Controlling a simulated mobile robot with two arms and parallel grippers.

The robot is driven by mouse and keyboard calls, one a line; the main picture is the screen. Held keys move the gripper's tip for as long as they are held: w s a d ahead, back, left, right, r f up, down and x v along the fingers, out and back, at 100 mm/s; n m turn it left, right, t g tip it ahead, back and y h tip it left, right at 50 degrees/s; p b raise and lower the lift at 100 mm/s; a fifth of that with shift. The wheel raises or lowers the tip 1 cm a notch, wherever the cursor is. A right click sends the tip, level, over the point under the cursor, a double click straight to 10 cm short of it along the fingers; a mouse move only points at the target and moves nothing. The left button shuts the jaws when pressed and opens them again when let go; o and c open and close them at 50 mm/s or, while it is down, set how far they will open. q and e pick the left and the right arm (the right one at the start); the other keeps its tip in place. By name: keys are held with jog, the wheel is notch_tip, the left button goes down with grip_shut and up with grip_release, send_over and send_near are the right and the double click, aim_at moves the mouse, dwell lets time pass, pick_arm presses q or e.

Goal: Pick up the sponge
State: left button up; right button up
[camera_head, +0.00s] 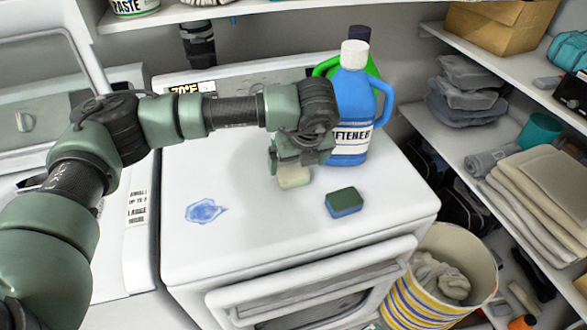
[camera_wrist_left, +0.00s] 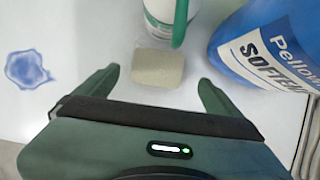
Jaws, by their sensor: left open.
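A sponge (camera_head: 343,202) with a dark green top and blue lower part lies on the white machine top (camera_head: 240,240), near its front right. A pale beige block (camera_head: 293,176), perhaps soap or another sponge, lies further back and left. My left gripper (camera_head: 291,160) points down over the beige block and partly hides it. In the left wrist view the beige block (camera_wrist_left: 157,69) shows ahead, between the open fingers (camera_wrist_left: 158,80), and they do not grip it. The green and blue sponge is out of that view. My right gripper is not in view.
A blue softener bottle (camera_head: 352,105) stands close right of my left gripper, with a green bottle (camera_head: 372,66) behind it. A blue spill (camera_head: 206,210) lies at the left. A striped basket (camera_head: 425,300) stands right of the machine, below shelves with folded towels (camera_head: 545,190).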

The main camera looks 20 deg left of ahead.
aim_at(293, 172)
pick_arm(q)
jog(key=shift+w+a+f+p, duration=0.1)
jog(key=shift+a+f+p, duration=0.35)
jog(key=shift+f+p, duration=0.4)
jog(key=shift+p+x, duration=0.4)
jog(key=shift+x, duration=1.6)
jog(key=shift+w+r, duration=0.1)
jog(key=c, duration=1.5)
jog(key=shift+c, duration=0.2)
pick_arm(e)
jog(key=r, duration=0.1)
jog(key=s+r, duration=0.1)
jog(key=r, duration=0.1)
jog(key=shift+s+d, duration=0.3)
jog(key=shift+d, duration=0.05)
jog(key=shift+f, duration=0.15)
